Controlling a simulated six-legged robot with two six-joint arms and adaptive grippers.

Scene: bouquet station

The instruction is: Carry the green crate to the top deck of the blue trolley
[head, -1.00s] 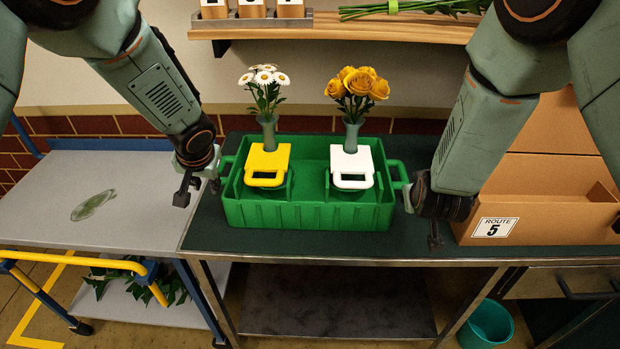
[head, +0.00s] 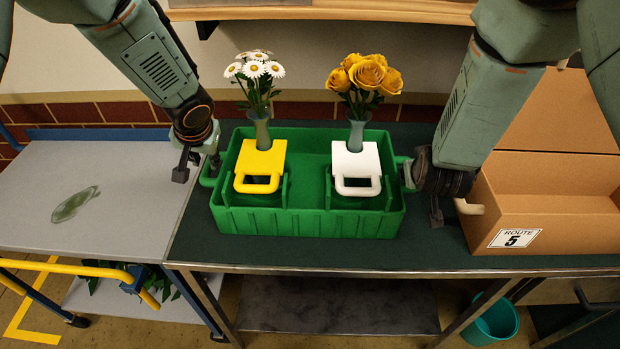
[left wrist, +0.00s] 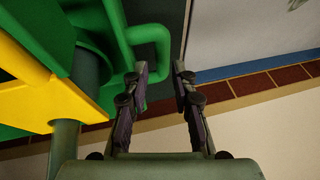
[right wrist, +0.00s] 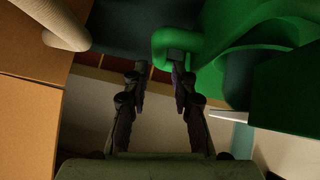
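The green crate (head: 300,222) sits level on the dark green table, holding a yellow-handled caddy (head: 262,160) with daisies and a white-handled caddy (head: 356,165) with orange roses. The blue trolley's grey top deck (head: 120,215) is left of the table. My left gripper (left wrist: 160,72) is open at the crate's left handle (left wrist: 150,34); part of the handle shows between or just beyond its fingertips. My right gripper (right wrist: 159,72) is open at the right handle (right wrist: 168,42), whose end shows between or just beyond the tips. Contact is unclear.
A cardboard box (head: 530,215) marked Route 5 stands close to my right gripper. A green translucent patch (head: 75,205) lies on the otherwise clear deck. A yellow rail (head: 75,267) runs along the trolley's front. A teal bucket (head: 490,318) stands below.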

